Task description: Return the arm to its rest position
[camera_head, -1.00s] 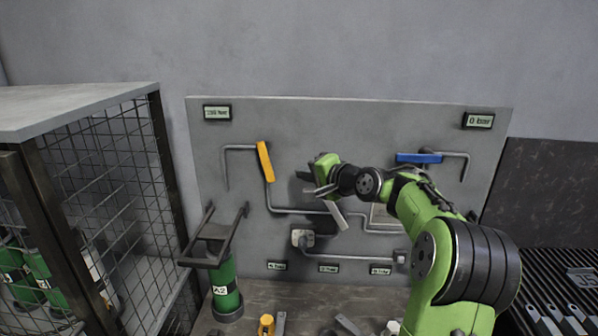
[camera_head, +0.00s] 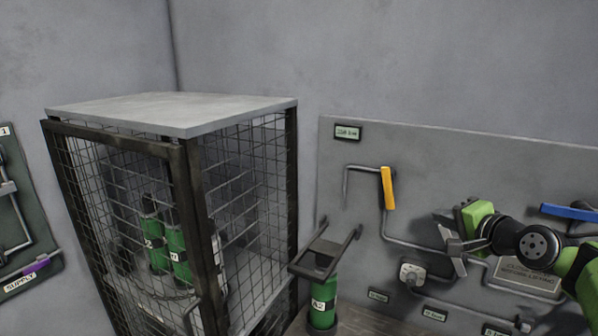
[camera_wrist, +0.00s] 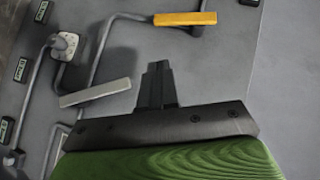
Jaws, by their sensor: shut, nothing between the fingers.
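My gripper (camera_head: 452,243) is at the right of the head view, in front of the grey pipe panel (camera_head: 340,205). In the wrist view my gripper (camera_wrist: 157,72) has its fingers together with nothing between them. A light grey lever (camera_wrist: 95,92) is left of the fingers in the wrist view; in the head view it is partly behind the gripper. A yellow lever (camera_head: 388,188) stands on the pipe left of the gripper; in the wrist view it is at the top (camera_wrist: 185,19). I cannot tell the exact gap between gripper and panel.
A mesh cage (camera_head: 245,180) with green cylinders (camera_head: 178,250) stands at the left. A green cylinder (camera_head: 322,300) sits in a bracket beside the panel. A blue lever (camera_head: 568,211) is at the right edge.

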